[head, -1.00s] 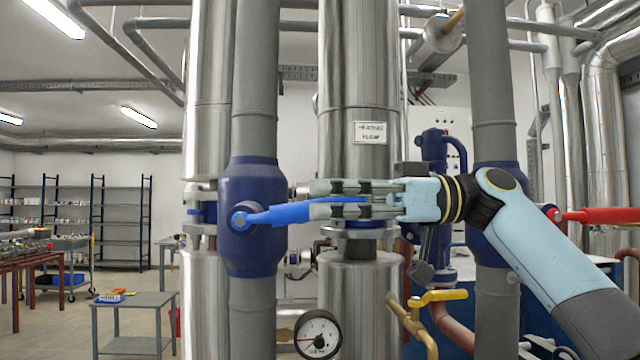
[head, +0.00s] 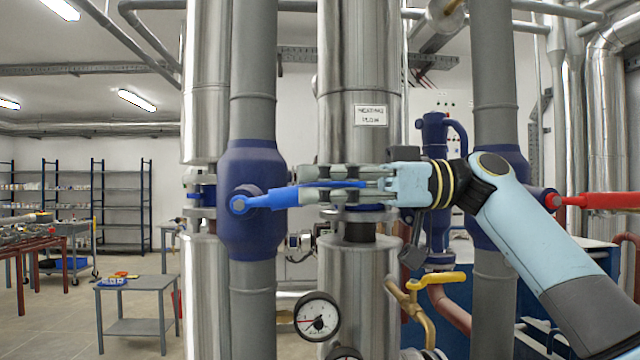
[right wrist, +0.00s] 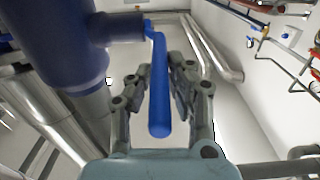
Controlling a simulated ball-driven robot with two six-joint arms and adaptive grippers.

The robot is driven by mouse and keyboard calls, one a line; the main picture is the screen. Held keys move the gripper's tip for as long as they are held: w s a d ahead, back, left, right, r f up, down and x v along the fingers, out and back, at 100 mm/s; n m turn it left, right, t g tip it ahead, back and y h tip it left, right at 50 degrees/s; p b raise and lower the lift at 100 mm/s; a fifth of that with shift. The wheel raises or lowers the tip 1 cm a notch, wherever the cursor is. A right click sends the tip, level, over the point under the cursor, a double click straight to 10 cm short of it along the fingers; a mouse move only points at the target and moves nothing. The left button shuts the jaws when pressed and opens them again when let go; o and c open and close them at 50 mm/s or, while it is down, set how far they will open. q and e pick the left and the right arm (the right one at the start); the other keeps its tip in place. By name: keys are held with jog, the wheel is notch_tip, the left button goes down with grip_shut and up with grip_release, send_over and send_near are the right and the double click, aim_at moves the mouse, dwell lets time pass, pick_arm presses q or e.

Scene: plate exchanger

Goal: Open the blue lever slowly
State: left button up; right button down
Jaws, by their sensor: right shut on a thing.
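The blue lever (head: 272,201) sticks out to the right from a dark blue valve body (head: 250,232) on a grey pipe. It lies nearly level, its free end rising slightly to the right. My right gripper (head: 312,186) comes in from the right and is shut around the lever's outer part. In the right wrist view the lever (right wrist: 159,95) runs between the two fingers of the gripper (right wrist: 158,72), and its rounded end points toward the palm. My left gripper is in neither view.
A red lever (head: 600,201) sits on the right valve. A yellow handle (head: 437,280) and a pressure gauge (head: 317,317) are below. A steel pipe with a label (head: 371,116) stands right behind my gripper. A small table (head: 135,284) is at left.

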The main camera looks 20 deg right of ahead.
jog(key=shift+r+h+p, duration=0.3)
jog(key=shift+r+p, duration=0.2)
jog(key=shift+r, duration=0.05)
jog(key=shift+w+a+r+h+p, duration=0.1)
jog(key=shift+a+r+h+p, duration=0.15)
jog(key=shift+h, duration=0.25)
jog(key=c, duration=1.3)
grip_release()
jog(key=shift+o, duration=0.2)
jog(key=shift+d+f, duration=0.1)
jog(key=shift+d, duration=0.25)
jog(key=v, duration=1.1)
jog(key=shift+d, duration=0.2)
